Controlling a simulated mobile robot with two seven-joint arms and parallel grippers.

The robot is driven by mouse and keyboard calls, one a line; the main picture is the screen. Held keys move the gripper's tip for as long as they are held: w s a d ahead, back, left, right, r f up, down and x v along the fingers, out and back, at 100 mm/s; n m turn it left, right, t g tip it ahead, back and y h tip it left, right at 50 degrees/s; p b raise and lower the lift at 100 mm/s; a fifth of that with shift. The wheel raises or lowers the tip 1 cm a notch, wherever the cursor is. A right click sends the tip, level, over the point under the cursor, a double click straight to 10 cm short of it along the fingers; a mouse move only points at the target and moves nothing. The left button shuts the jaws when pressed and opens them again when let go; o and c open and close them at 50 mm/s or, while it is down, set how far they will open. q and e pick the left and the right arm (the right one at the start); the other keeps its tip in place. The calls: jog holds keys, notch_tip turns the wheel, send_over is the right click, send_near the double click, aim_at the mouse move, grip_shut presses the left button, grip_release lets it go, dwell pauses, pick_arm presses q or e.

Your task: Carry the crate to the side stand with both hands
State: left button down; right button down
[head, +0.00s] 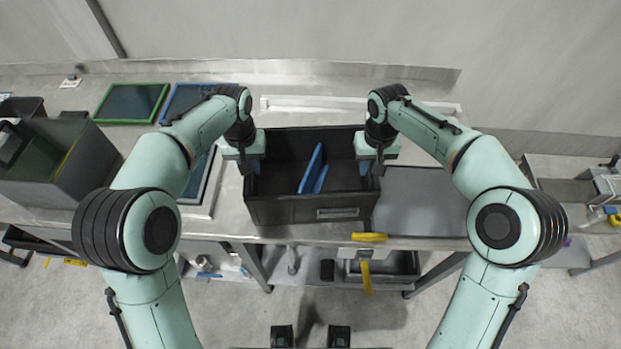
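The dark grey crate (300,212) is at the middle of the metal table, close to its front edge, with its open top facing up. Two blue flat pieces (311,170) lean inside it. My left gripper (250,166) is at the crate's left wall, and my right gripper (368,167) is at its right wall. A low metal stand (568,190) is at the far right, apart from the table.
Grey bins (62,165) stand at the left of the table. Green-framed (131,103) and blue-framed panels lie behind them. A flat grey plate (421,203) is right of the crate. A yellow-handled tool (367,270) hangs at the front edge. A lower shelf holds a grey tray.

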pick_arm(q)
jog(key=shift+w+r, duration=0.1)
jog(key=shift+r, duration=0.05)
pick_arm(e)
jog(key=shift+w+r, duration=0.1)
jog(key=shift+r, duration=0.1)
